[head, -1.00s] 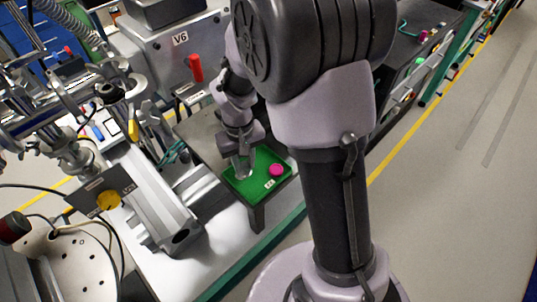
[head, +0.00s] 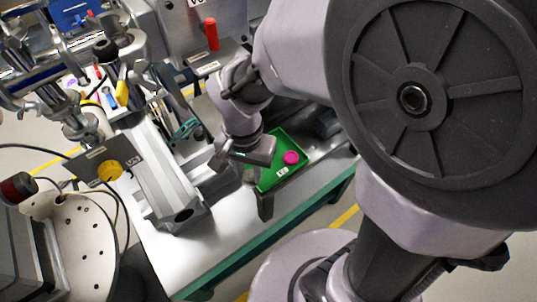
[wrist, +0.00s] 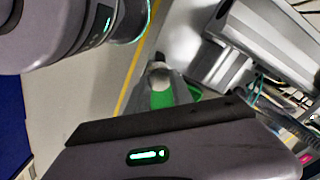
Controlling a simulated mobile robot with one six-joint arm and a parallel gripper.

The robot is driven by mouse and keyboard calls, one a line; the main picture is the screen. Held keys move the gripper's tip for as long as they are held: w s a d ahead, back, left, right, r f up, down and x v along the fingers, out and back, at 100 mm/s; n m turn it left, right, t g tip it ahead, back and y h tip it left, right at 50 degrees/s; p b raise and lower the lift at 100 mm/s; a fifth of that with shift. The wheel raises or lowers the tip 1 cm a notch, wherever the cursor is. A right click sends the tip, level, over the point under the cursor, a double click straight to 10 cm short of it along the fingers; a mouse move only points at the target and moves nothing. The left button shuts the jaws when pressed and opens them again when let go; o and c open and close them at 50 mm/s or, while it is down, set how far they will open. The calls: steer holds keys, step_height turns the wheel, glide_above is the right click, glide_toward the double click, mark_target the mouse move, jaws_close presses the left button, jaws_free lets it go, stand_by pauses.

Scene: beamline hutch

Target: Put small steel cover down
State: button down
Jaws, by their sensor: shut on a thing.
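My gripper (head: 224,158) is beside the left edge of the green tray (head: 283,177) in the head view. In the wrist view my gripper (wrist: 160,78) shows as narrow grey jaws in front of green. A round pink object (head: 291,157) lies in the tray.
A red cylinder (head: 211,34) stands behind. A perforated round plate (head: 85,240) is at lower left.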

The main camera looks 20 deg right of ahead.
steer(key=s+a+f+m+b, duration=0.2)
steer(key=s+f+m+b, duration=0.15)
steer(key=s+m, duration=0.45)
steer(key=w+d+p, duration=0.1)
steer(key=w+d, duration=0.1)
steer(key=w, duration=0.2)
steer(key=w+d+n+p, duration=0.1)
steer(key=w+d+p, duration=0.1)
steer(key=w+d, duration=0.1)
steer(key=w+d+f+n+p, duration=0.1)
steer(key=w+d+p, duration=0.1)
steer(key=w, duration=0.3)
steer(key=shift+w+d+f, duration=0.1)
steer(key=shift+d, duration=0.1)
step_height(320, 180, down, 4)
steer(key=shift+r+b, duration=0.25)
steer(key=shift+b, duration=0.7)
steer(key=shift+r, duration=0.2)
steer(key=shift+f, duration=0.15)
steer(key=c, duration=1.6)
jaws_free()
steer(key=shift+f, duration=0.1)
steer(key=shift+o, duration=1)
